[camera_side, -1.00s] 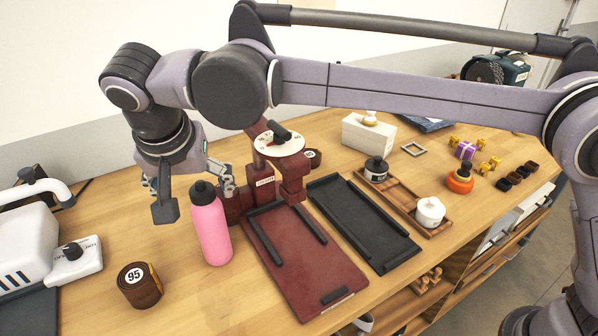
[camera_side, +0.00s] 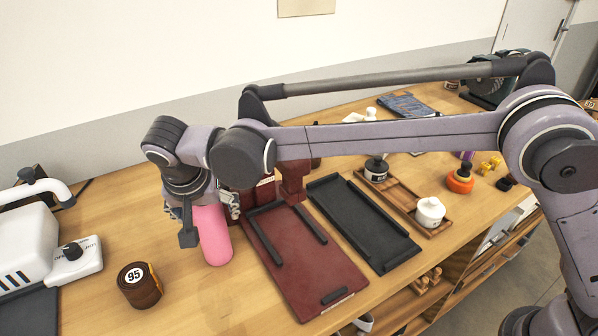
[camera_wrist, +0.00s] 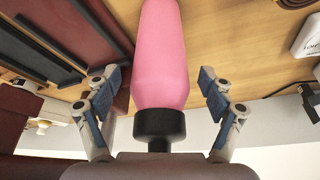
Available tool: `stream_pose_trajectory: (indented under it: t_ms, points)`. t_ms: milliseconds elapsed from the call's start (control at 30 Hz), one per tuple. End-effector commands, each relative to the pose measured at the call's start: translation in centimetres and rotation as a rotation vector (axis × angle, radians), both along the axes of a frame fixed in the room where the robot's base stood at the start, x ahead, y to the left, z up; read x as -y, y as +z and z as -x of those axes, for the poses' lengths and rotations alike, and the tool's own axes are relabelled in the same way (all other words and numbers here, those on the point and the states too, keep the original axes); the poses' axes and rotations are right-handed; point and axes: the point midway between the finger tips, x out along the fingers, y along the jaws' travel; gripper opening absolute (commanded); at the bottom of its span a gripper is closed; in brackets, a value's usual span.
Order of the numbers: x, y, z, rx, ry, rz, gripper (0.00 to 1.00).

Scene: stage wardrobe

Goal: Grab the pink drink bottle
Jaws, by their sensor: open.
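The pink drink bottle (camera_side: 214,238) stands on the wooden table in the side view, its top hidden behind my gripper. In the wrist view the bottle (camera_wrist: 161,60) lies between my two open fingers, with its black cap (camera_wrist: 159,124) close to the palm. My gripper (camera_wrist: 159,82) is open around the bottle, with a gap visible on both sides. In the side view my gripper (camera_side: 196,213) is low over the bottle's upper part, and one dark finger shows at its left.
A dark red press with a flat base (camera_side: 305,265) stands just right of the bottle. A brown roll marked 95 (camera_side: 140,286) sits front left. A white machine (camera_side: 25,250) is at far left. A black tray (camera_side: 362,222) lies further right. Bare table lies left of the bottle.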

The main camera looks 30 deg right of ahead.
Motion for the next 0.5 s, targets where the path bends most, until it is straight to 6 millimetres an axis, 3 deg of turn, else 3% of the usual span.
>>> stream_pose_trajectory:
  t_ms: [300,367,500]
  points:
    - [0.12,-0.62,-0.23,0.000,0.000,0.000,0.82]
    - [0.12,-0.61,-0.22,0.000,0.000,0.000,0.67]
    - [0.11,-0.60,-0.21,0.000,0.000,0.000,0.27]
